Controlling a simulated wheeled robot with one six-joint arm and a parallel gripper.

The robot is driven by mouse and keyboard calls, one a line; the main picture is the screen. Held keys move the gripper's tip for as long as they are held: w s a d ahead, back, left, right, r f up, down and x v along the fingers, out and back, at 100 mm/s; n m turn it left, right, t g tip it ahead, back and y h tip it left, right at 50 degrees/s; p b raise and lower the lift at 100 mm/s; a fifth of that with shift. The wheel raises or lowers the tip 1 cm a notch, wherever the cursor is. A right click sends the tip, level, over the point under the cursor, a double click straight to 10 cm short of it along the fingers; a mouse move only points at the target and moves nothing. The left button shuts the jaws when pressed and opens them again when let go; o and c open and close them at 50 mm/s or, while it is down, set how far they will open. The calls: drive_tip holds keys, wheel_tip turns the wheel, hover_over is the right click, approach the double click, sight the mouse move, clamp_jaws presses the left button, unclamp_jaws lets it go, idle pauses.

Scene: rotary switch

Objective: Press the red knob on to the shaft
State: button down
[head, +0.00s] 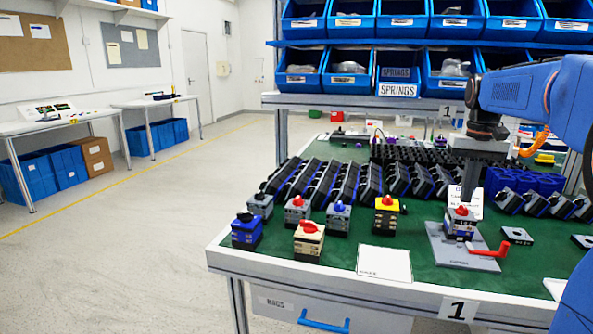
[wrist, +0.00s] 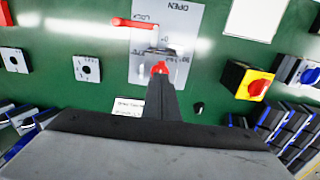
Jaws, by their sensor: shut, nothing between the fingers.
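The red knob (head: 461,211) is on top of the switch body (head: 459,228), which sits in the grey fixture (head: 462,252) at the right of the table. My gripper (head: 466,200) points straight down with its shut fingertips at or just above the knob; I cannot tell whether they touch. In the wrist view the knob (wrist: 160,69) shows at the tip of the closed fingers, which hide part of it and of the switch. The shaft is hidden under the knob. I cannot tell how far down the knob sits.
The fixture has a red lever handle (head: 491,250) at its right. A yellow switch with a red knob (head: 386,214) and several other switches stand to the left. A white card (head: 384,263) lies at the front. Rows of dark switches stand behind. Loose square plates (head: 516,236) lie at right.

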sight(464, 206)
drive_tip(key=shift+f, duration=0.75)
idle(0.8)
drive_tip(key=shift+r, duration=0.15)
drive_tip(key=shift+r, duration=2.4)
